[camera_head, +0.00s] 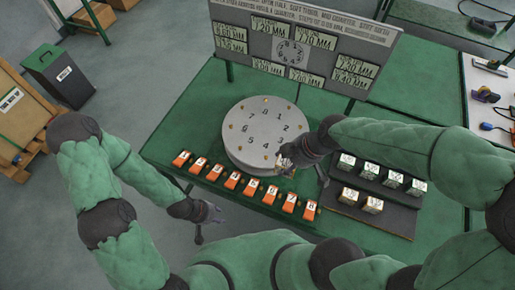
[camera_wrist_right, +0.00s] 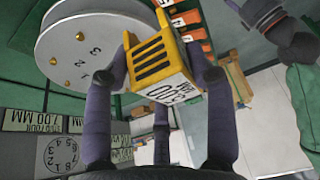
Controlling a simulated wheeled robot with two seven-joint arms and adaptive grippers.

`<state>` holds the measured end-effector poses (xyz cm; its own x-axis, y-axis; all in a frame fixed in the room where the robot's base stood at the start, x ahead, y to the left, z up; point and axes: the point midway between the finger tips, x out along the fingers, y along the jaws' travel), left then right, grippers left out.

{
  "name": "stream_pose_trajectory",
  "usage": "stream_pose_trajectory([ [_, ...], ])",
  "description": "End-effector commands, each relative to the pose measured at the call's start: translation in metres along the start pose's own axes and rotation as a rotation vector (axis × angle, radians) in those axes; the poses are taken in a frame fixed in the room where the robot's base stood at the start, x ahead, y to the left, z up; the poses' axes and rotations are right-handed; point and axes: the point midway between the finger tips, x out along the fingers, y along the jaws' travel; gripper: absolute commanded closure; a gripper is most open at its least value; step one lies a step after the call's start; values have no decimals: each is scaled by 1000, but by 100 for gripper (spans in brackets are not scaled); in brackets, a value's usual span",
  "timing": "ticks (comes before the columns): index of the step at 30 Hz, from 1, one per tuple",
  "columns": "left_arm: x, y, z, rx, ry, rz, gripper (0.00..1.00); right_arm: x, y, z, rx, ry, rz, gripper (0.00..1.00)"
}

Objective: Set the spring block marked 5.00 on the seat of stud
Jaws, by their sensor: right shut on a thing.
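My right gripper (camera_head: 287,160) is shut on a spring block, over the front right edge of the round grey disc (camera_head: 265,112), near the number 3. In the right wrist view the block (camera_wrist_right: 153,62) is yellow with dark slots and a white face, between my right gripper's fingers (camera_wrist_right: 155,85). Its black marking ends in 00; I cannot read the first digit surely. The disc also shows there (camera_wrist_right: 85,50), close to the block. I cannot tell whether they touch. Small brass studs ring the disc's numbers. My left gripper (camera_head: 208,212) hangs at the table's front left; its finger opening is unclear.
Several orange numbered blocks (camera_head: 232,180) line the table's front. More spring blocks (camera_head: 372,170) stand on a dark stepped rack (camera_head: 395,215) at right. A board with millimetre signs (camera_head: 290,45) stands behind the disc. Bare green table (camera_head: 190,115) lies left of the disc.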

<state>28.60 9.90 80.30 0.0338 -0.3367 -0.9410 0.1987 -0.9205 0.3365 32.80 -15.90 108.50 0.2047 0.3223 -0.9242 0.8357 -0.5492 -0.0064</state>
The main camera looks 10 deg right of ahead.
Motion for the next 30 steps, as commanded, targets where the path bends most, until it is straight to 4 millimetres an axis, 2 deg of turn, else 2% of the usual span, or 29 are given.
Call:
stream_pose_trajectory([
  [12,6,-2,0,0,0,0,60,55,52,-39,-3,-1,-2,90],
  [19,12,-4,-1,0,0,0,60,97,72,-45,-1,-1,-2,90],
  [30,15,-5,-1,0,1,0,60,122,86,-49,-1,0,0,90],
])
